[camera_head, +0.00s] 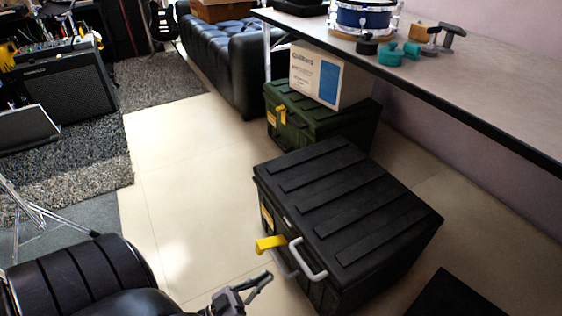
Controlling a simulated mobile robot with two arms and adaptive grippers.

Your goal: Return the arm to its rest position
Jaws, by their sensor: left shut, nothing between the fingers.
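My left gripper (259,283) is at the bottom middle of the head view, with part of my black arm at the lower left. Its fingers are shut and I see nothing held in them. It is in front of a black ribbed case (340,210) with a yellow latch (270,244) and a grey handle (308,260). The fingertips look close to the latch and handle, but I cannot tell whether they touch. The case's lid is closed. My right gripper is not in view.
A green case (300,115) bears a cardboard box (328,77) behind the black case. A long table (480,65) with a blue drum (362,17) runs along the right wall. A black sofa (235,50) and an amplifier (68,88) stand farther back. The pale floor (190,170) at left middle is free.

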